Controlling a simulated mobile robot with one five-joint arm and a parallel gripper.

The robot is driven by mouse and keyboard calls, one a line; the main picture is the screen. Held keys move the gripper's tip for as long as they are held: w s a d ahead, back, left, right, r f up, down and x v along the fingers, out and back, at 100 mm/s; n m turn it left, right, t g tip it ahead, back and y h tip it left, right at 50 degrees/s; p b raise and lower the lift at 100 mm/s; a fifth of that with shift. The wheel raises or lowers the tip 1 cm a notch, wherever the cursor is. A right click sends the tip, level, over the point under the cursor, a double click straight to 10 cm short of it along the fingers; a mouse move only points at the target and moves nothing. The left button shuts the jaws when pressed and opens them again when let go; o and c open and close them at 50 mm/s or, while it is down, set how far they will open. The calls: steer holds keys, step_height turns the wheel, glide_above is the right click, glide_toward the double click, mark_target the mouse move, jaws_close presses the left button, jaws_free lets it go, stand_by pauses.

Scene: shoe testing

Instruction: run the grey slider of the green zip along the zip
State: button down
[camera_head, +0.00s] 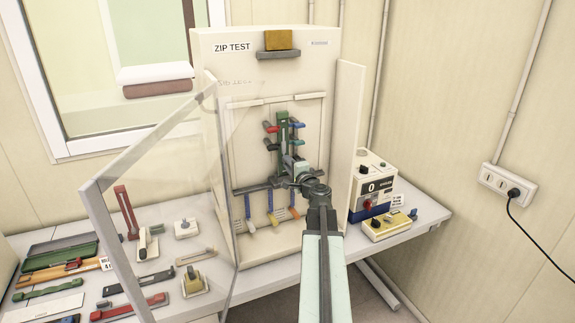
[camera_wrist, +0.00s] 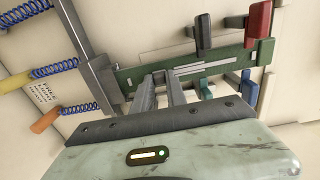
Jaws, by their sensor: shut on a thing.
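The green zip (camera_head: 282,125) runs upright on the front of the zip test cabinet. In the wrist view the green zip (camera_wrist: 235,58) lies across the upper middle, with a pale grey line of teeth along it. My gripper (camera_head: 291,165) is at the lower part of the zip. In the wrist view my gripper (camera_wrist: 164,80) has its two fingers close together against the zip, shut on the grey slider. The fingers hide most of the slider, so its exact outline cannot be told.
Red, dark and blue clamps (camera_wrist: 259,20) sit along the zip's sides. A grey bar (camera_wrist: 98,75) crosses its lower end, with blue coil springs (camera_wrist: 55,69) beyond. An open clear door (camera_head: 150,150) stands left of the cabinet (camera_head: 310,75). A counter box (camera_head: 375,188) stands right.

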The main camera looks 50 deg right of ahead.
steer(key=shift+f, duration=0.1)
steer(key=c, duration=1.3)
jaws_free()
steer(key=shift+w, duration=0.15)
steer(key=v, duration=0.8)
steer(key=shift+c, duration=0.5)
